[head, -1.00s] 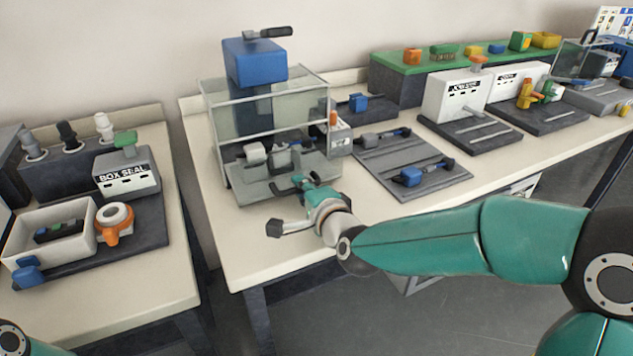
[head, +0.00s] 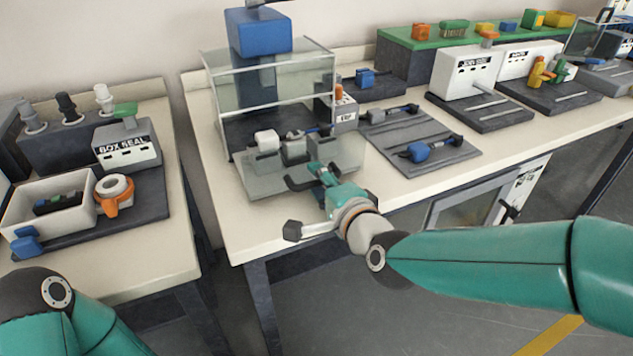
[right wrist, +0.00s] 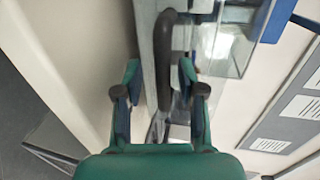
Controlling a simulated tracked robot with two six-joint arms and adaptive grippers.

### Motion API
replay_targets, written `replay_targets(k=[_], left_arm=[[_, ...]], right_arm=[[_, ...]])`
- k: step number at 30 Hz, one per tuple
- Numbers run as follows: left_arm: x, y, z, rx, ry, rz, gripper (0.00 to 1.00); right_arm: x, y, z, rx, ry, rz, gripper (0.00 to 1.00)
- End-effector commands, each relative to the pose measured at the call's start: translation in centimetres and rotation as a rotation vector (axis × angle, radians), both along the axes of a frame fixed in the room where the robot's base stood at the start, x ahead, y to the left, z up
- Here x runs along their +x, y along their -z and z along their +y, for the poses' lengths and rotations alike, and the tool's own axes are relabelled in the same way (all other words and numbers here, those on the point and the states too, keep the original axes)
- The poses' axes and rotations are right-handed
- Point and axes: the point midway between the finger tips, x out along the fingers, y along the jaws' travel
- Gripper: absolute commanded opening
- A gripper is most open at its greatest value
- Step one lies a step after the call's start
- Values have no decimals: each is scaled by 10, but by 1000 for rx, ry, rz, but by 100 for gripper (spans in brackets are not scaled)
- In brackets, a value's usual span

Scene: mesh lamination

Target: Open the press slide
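The press (head: 258,32) has a blue head above a clear guard. Its grey slide (head: 262,190) sticks out of the front toward me and bears grey blocks (head: 293,152) and a white block (head: 265,140). A dark handle (head: 298,184) is at the slide's front. My right gripper (head: 315,175) is at this handle. In the right wrist view the dark handle (right wrist: 164,60) runs between the two spread fingers of my right gripper (right wrist: 158,75), nearer the right finger; I see a gap on both sides. My left gripper is out of the head view.
A sealing station (head: 126,150) with a white bin (head: 20,222) and an orange tape roll (head: 114,190) stands on the left table. A dark mat with tools (head: 420,135) lies right of the press. The table (head: 225,225) is clear in front of the slide.

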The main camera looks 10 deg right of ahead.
Motion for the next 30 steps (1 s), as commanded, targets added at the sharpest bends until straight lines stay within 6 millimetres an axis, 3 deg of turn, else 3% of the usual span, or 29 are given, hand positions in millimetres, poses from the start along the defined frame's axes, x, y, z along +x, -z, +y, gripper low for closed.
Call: replay_targets(k=[11, 24, 30], left_arm=[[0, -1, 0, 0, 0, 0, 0], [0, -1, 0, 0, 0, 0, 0], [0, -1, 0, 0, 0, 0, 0]], right_arm=[[-11, -5, -4, 2, 2, -5, 39], [-87, -21, -24, 3, -1, -6, 39], [-108, -25, -30, 1, 0, -4, 39]])
